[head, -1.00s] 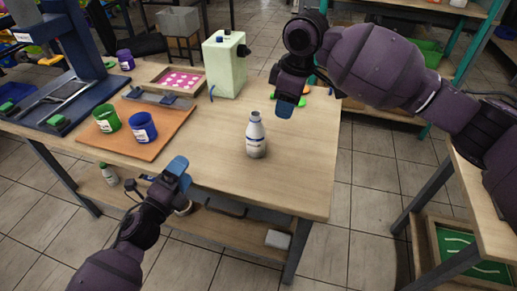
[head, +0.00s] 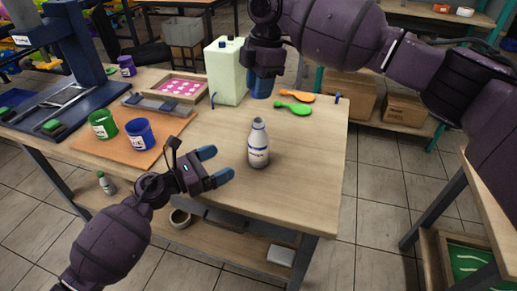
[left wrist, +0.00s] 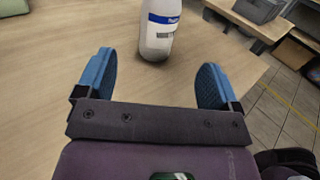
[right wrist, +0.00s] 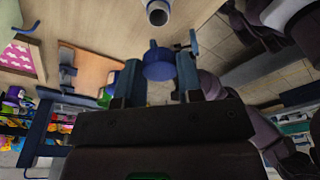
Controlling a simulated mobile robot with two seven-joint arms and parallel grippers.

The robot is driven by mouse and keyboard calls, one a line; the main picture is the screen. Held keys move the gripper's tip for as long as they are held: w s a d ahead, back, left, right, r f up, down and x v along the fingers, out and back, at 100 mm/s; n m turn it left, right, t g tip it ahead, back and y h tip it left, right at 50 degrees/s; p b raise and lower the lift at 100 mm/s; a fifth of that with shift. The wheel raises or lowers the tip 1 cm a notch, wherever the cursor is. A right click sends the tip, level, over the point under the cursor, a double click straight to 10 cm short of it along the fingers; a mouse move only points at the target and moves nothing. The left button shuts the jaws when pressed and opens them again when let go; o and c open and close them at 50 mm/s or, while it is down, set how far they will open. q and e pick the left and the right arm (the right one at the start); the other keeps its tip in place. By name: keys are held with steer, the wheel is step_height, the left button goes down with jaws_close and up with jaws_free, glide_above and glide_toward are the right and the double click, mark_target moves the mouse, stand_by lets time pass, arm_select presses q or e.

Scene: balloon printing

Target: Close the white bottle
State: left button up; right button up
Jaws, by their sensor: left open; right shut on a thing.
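The white bottle (head: 258,150) stands upright on the wooden table, near the middle of the front part. In the right wrist view its neck (right wrist: 158,14) shows an open mouth. My left gripper (head: 215,165) is open and empty, to the left of the bottle. In the left wrist view the bottle (left wrist: 160,28) stands just ahead of the gap between the fingers (left wrist: 155,82), apart from them. My right gripper (head: 262,86) is above and behind the bottle, pointing down. In the right wrist view it is shut on a blue cap (right wrist: 158,64).
Orange (head: 297,96) and green (head: 293,108) balloons lie behind the bottle. A pale green box (head: 227,72) stands at the back. A blue jar (head: 139,134) and green jar (head: 103,125) stand on a brown board (head: 165,143) at left. The table's front right is clear.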

mark_target(250, 149)
arm_select(q)
steer(key=x, duration=1.2)
stand_by(0.4)
steer(key=c, duration=1.4)
arm_select(e)
steer(key=shift+f, duration=2.5)
